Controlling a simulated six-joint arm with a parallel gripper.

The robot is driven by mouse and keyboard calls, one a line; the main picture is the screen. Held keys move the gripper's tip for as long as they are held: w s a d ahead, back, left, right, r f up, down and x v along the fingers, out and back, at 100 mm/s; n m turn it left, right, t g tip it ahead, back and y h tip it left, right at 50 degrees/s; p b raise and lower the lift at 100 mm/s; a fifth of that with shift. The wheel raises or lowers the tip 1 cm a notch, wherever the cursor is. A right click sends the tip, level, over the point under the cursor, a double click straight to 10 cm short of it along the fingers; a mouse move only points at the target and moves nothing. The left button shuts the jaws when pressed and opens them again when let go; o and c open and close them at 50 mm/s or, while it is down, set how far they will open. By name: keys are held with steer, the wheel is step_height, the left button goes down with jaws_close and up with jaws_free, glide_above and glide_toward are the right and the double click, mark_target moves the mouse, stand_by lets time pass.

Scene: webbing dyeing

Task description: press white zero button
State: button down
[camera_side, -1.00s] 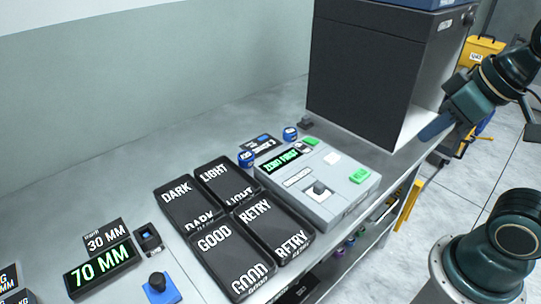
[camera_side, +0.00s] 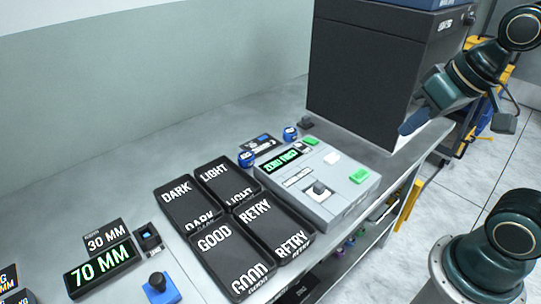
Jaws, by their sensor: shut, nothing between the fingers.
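A light grey instrument box (camera_side: 345,205) stands on the bench, with a green-lit display (camera_side: 281,160) that seems to read "ZERO FIRST". A white button (camera_side: 332,158) sits on its top, toward the back right. A green button (camera_side: 359,176) is to the right of it, and a dark round part (camera_side: 319,189) is near the front. My gripper (camera_side: 405,130) is shut and empty. It appears in the air to the right of and above the box, in front of the dark cabinet's right edge, apart from the white button. Its fingertips look blue and small.
Black trays (camera_side: 238,262) marked DARK, LIGHT, GOOD and RETRY lie left of the box. A large dark cabinet (camera_side: 365,75) stands behind it. Blue round items (camera_side: 246,159) are near the display.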

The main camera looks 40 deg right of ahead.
steer(key=w+d+f+m+y, duration=0.2)
steer(key=w+f+m, duration=0.2)
steer(key=w+m, duration=0.5)
steer(key=m+t+y, duration=0.1)
steer(key=m+y, duration=0.3)
steer(key=m, duration=0.4)
glide_above(336, 157)
steer(key=shift+s+f, duration=0.1)
steer(key=shift+f, duration=2.55)
steer(key=shift+f, duration=0.15)
steer(key=shift+f, duration=4.3)
